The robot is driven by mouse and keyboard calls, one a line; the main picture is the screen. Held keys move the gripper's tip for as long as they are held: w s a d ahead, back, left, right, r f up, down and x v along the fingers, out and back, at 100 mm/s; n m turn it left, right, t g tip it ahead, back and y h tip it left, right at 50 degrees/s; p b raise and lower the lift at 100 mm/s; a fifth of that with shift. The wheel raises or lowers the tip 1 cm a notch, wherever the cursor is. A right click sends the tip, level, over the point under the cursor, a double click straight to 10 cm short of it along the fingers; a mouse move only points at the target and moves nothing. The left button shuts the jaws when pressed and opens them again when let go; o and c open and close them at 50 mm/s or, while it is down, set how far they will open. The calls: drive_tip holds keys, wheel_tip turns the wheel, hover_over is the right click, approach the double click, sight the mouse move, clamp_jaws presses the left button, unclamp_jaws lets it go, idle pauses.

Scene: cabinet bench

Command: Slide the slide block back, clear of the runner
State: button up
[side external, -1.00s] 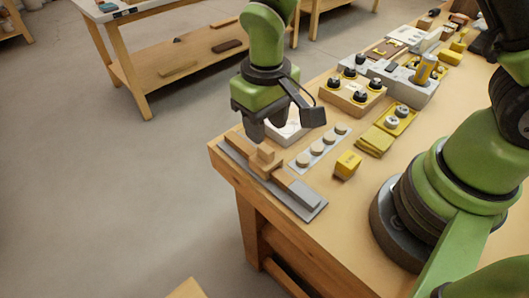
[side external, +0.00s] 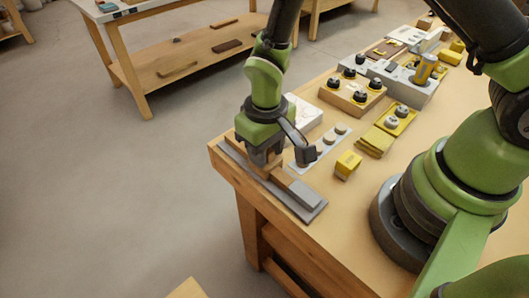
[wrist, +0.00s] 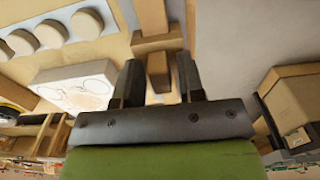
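The wooden slide block (side external: 262,171) sits on the wooden runner at the bench's near left corner, mostly hidden by my gripper (side external: 264,160) in the side view. In the wrist view the slide block (wrist: 158,43) shows as a wide piece across the narrow runner (wrist: 151,14), with an upright part between my fingers. My gripper (wrist: 160,75) points down with its two dark fingers apart, one on each side of that upright part. A small gap shows at the right finger. I cannot tell whether the left finger touches.
A grey base plate (side external: 309,208) lies under the runner along the bench edge. Beside it are a grey strip with round pegs (side external: 325,139), a white box (side external: 303,113) and a yellow block (side external: 347,164). Beyond the bench's left edge is open floor.

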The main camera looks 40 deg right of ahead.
sight(305, 194)
drive_tip(key=shift+f, duration=0.1)
clamp_jaws()
drive_tip(key=shift+s, duration=0.1)
drive_tip(key=shift+s, duration=0.1)
drive_tip(key=shift+s, duration=2.45)
drive_tip(key=shift+s+a, duration=0.1)
drive_tip(key=shift+s, duration=2.3)
